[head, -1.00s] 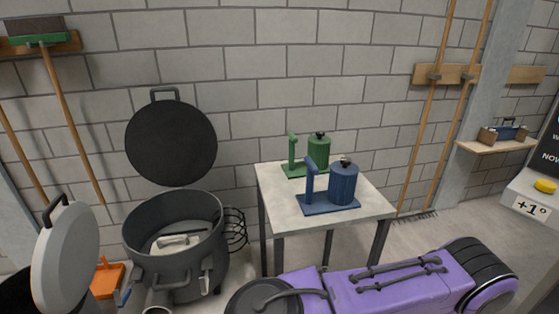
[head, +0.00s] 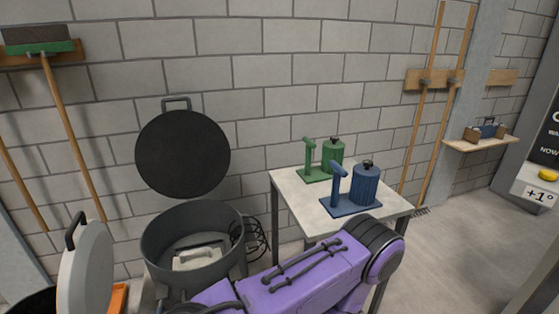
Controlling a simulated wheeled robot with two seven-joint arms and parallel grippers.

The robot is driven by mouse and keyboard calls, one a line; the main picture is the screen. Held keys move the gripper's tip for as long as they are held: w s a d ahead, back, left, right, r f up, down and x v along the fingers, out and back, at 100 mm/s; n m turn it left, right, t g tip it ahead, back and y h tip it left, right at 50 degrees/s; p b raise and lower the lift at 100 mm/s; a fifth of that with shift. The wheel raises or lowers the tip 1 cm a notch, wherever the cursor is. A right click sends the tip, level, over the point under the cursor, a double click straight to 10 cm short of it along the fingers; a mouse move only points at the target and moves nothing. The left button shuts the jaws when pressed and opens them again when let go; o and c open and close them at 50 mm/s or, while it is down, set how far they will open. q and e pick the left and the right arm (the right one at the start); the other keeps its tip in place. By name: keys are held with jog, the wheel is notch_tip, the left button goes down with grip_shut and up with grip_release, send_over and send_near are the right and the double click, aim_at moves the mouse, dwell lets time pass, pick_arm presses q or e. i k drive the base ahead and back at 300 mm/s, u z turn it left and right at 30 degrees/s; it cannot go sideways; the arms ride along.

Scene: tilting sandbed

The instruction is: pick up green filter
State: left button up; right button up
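The green filter (head: 333,155) is a ribbed canister with a dark knob on a green base with an upright handle. It stands upright at the back of the small table (head: 290,199). A similar blue filter (head: 366,184) stands in front of it and to its right, on a blue base. A purple arm link of mine reaches across the lower middle, in front of the table. Neither gripper shows in the head view, so what they hold is hidden.
An open dark drum (head: 156,240) with its round lid (head: 182,155) raised stands left of the table. A grey disc-shaped lid (head: 87,268) is at lower left. Brooms (head: 427,130) hang on the wall at right. The floor right of the table is clear.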

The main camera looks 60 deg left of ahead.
aim_at(309, 175)
jog(key=u, duration=1.05)
jog(key=i, duration=0.35)
